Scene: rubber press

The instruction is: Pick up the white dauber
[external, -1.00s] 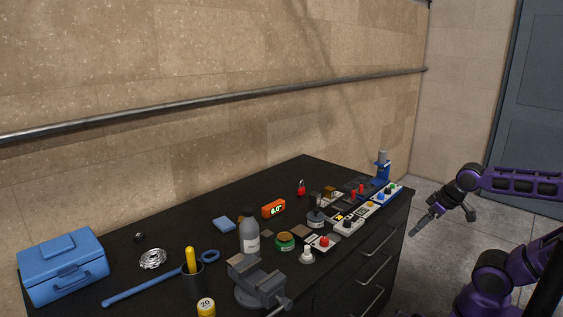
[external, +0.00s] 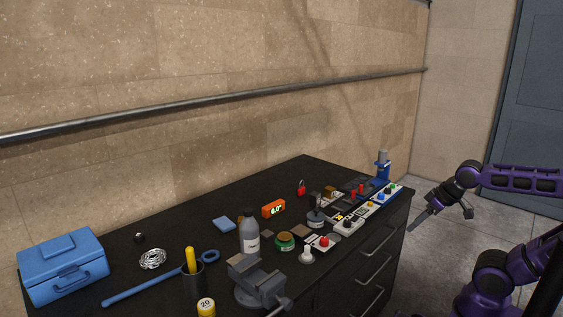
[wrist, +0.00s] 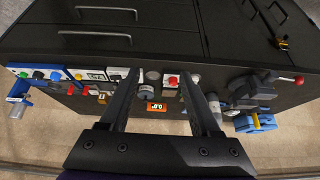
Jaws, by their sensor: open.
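The white dauber (external: 306,254) stands upright on the black bench top in the external view, just behind the vise and in front of a block with a red button. In the wrist view it looks to be the small white piece beside the tip of the right finger, but it is too small to be sure. My gripper (external: 441,217) is off the right side of the bench, well apart from the dauber. Its fingers are spread and empty, and they also show in the wrist view (wrist: 156,75).
The grey vise (external: 262,284), grey bottle (external: 249,238) and green jar (external: 285,242) stand close around the dauber. A row of button panels (external: 370,205) lines the bench's right edge. A blue toolbox (external: 64,268) sits at far left. Floor beside the drawers is clear.

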